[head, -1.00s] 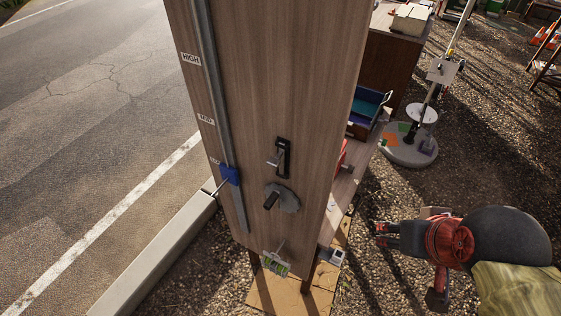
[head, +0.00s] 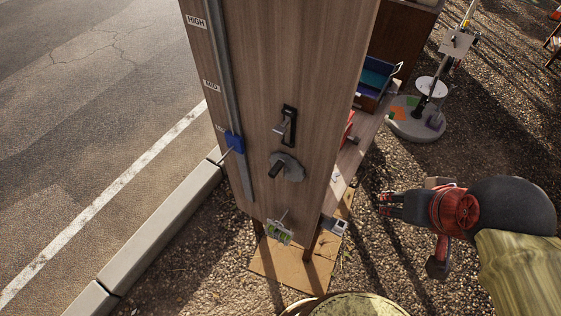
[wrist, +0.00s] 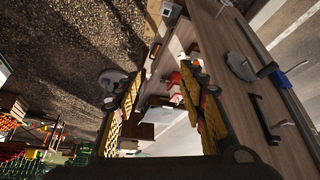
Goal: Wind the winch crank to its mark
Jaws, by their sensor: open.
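The winch crank is a grey disc (head: 292,170) with a dark stub handle (head: 276,169) on its left, mounted low on the tall wooden panel (head: 290,60). In the wrist view the disc (wrist: 241,66) shows right of my fingers. A blue slider (head: 235,142) sits low on a grey vertical rail, near the lowest label, below the MID label (head: 211,86) and the HIGH label (head: 196,22). I cannot make out a mark on the crank. My gripper (head: 380,204) is open and empty, right of the panel and apart from the crank.
A black lever bracket (head: 289,125) stands just above the crank. A small green-marked item (head: 279,232) hangs below it. A shelf with a blue bin (head: 377,78) lies behind the panel. A white concrete curb (head: 150,235) runs at left. Gravel between gripper and panel is open.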

